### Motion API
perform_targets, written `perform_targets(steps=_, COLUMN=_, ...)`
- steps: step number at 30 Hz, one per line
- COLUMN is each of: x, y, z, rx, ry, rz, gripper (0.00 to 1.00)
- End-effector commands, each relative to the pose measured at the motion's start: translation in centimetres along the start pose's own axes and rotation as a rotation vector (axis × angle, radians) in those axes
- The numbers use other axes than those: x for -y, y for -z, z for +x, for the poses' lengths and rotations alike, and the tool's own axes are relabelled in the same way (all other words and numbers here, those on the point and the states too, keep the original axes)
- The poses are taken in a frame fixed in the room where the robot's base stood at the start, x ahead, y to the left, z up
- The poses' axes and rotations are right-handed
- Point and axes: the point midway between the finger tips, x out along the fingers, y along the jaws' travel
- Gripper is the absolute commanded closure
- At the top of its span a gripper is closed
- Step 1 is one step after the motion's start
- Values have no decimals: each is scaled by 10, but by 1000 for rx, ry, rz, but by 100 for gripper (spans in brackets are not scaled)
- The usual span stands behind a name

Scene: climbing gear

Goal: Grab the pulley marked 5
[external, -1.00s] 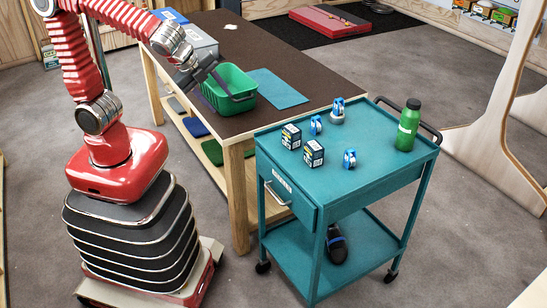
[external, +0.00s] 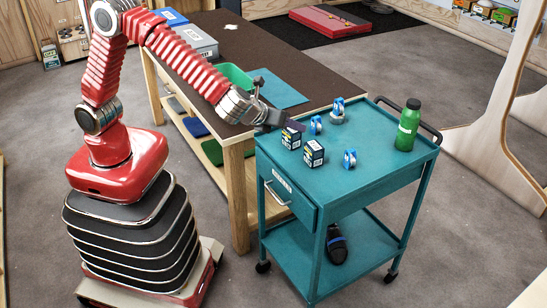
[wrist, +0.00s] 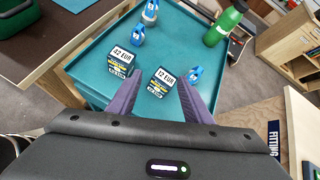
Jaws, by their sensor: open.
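Three blue-and-silver pulleys stand on the teal cart top (external: 375,165). In the external view, one pulley (external: 316,124) is behind the boxes, one pulley (external: 338,111) is near the back edge, and one pulley (external: 350,158) is front right. The wrist view shows pulleys at upper left (wrist: 137,36), at the top (wrist: 150,13) and right of the boxes (wrist: 196,74). I cannot read any number on them. My gripper (external: 280,119) is open and empty, above the cart's left edge. In the wrist view its purple fingers (wrist: 160,84) point toward the boxes.
Two small dark boxes (external: 292,135) (external: 314,153) with price labels stand close to the pulleys. A green bottle (external: 408,125) stands at the cart's right. The brown table (external: 285,65) holds a green bin (external: 235,76). The cart's front right top is clear.

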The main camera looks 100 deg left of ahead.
Motion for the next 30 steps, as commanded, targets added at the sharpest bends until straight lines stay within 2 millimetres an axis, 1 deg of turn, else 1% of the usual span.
perform_targets(steps=1, x=10, y=9, z=8, rx=16, ry=8, rz=61, gripper=54)
perform_targets(steps=3, x=23, y=17, z=18, rx=42, ry=24, rz=145, gripper=54)
perform_targets(steps=9, x=59, y=46, z=45, rx=115, ry=64, rz=383, gripper=54)
perform_targets(steps=12, x=75, y=61, z=56, rx=149, ry=82, rz=488, gripper=54)
perform_targets(steps=15, x=85, y=72, z=64, rx=173, ry=94, rz=560, gripper=54)
perform_targets(steps=19, x=91, y=77, z=67, rx=188, ry=101, rz=601, gripper=54)
perform_targets(steps=30, x=91, y=76, z=70, rx=188, ry=101, rz=601, gripper=54)
